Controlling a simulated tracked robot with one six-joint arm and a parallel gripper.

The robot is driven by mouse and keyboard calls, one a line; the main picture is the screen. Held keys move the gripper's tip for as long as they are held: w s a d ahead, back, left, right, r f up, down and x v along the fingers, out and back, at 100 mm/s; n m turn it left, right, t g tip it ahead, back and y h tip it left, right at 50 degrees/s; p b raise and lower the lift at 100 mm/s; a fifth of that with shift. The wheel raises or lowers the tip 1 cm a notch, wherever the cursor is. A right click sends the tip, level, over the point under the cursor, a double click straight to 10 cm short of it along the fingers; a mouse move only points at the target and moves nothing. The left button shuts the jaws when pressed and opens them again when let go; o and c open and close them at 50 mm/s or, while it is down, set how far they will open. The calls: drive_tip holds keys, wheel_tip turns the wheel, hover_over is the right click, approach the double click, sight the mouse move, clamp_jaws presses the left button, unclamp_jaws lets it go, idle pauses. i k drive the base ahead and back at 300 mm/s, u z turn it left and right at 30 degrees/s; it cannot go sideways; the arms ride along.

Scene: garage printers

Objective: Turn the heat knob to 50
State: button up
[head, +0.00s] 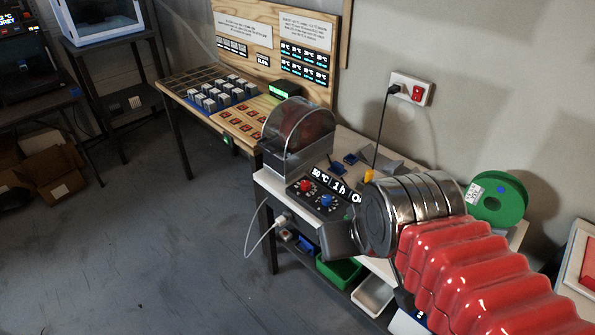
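A dark control panel (316,200) sits on the front of a machine with a clear domed cover (300,125). A red knob (305,186) is under a temperature readout (319,174), which seems to show 50 °C but is small. A blue knob (326,200) is to its right, under a readout of "1 h". A third readout is partly hidden by my arm. My gripper (340,239) is a dark shape at the panel's lower right, apart from the red knob in the picture. Its fingers cannot be made out, nor whether it touches the panel.
A wooden board (270,45) rises behind a table with several grey blocks (222,92). A black cable runs to a wall socket (410,89). Green and white bins (373,296) sit below. Floor at left (130,240) is clear.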

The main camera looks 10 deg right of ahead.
sight(305, 184)
drive_tip(key=u, duration=0.3)
drive_tip(key=i, duration=0.75)
drive_tip(key=u, duration=0.5)
drive_tip(key=i, duration=0.6)
drive_tip(key=u, duration=0.15)
